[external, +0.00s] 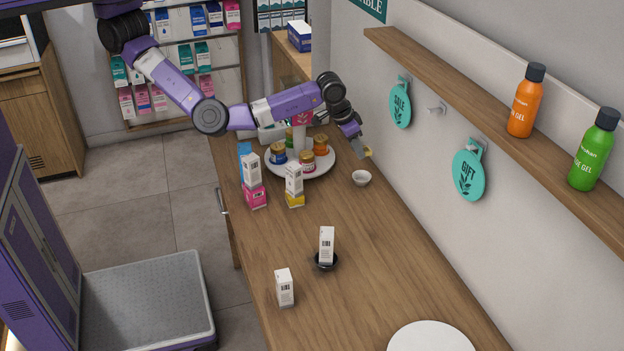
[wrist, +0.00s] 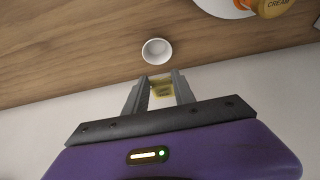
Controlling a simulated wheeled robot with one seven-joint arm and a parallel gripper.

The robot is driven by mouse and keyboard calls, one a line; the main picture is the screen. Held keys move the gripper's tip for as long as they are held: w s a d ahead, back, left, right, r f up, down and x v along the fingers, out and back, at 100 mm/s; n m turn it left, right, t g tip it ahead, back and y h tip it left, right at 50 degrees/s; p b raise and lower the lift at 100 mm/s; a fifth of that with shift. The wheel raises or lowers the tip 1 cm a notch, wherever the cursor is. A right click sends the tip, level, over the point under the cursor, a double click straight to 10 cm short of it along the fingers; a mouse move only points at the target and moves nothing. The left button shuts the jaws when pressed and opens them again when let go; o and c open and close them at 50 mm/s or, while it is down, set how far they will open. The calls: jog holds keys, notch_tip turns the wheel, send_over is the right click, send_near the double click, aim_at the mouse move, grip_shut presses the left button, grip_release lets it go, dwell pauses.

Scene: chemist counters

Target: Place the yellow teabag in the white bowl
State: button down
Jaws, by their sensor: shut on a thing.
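The yellow teabag (wrist: 162,88) is between my gripper's two fingers in the wrist view. My gripper (wrist: 160,90) is shut on it. In the external view my gripper (external: 362,148) is above the back of the counter near the wall, with the yellow teabag (external: 367,153) at its tip. The small white bowl (external: 361,178) stands on the counter below the gripper and looks empty. In the wrist view the bowl (wrist: 156,52) lies just beyond the fingertips, apart from the teabag.
A round white stand (external: 328,163) with several jars is left of the bowl. White boxes (external: 293,180) stand nearer the front. A dark dish (external: 326,262) holds or touches another box. The wall and a shelf (external: 460,95) rise on the right. The counter around the bowl is clear.

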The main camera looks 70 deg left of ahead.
aim_at(354, 179)
jog(key=shift+f+b, duration=3.5)
jog(key=shift+f, duration=0.6)
jog(key=c, duration=0.9)
grip_release()
jog(key=shift+c, duration=0.2)
jog(key=shift+r, duration=0.1)
notch_tip(354, 179, up, 7)
jog(key=p, duration=0.6)
